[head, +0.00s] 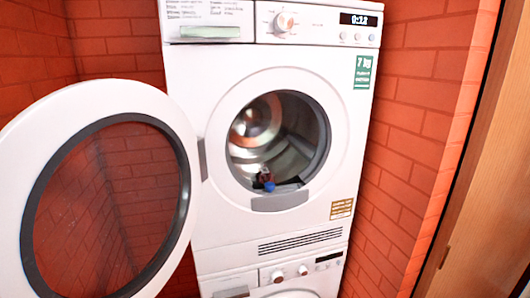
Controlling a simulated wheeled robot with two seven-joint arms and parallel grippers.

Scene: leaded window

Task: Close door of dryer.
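The white dryer (220,215) stands stacked in the middle of the head view, its round drum opening (278,140) uncovered. Its round door (182,118), with a white rim and dark-ringed glass, is swung wide open to the left, hinged at the left side of the opening. A small object (266,180) with blue and red parts lies inside the drum near the front lip; I cannot tell what it is. Neither of my grippers is in view.
A second white machine (250,281) is below the dryer. Red brick walls (420,110) stand behind and at both sides. A wooden panel (490,190) is at the far right. No obstacle shows in front of the drum opening.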

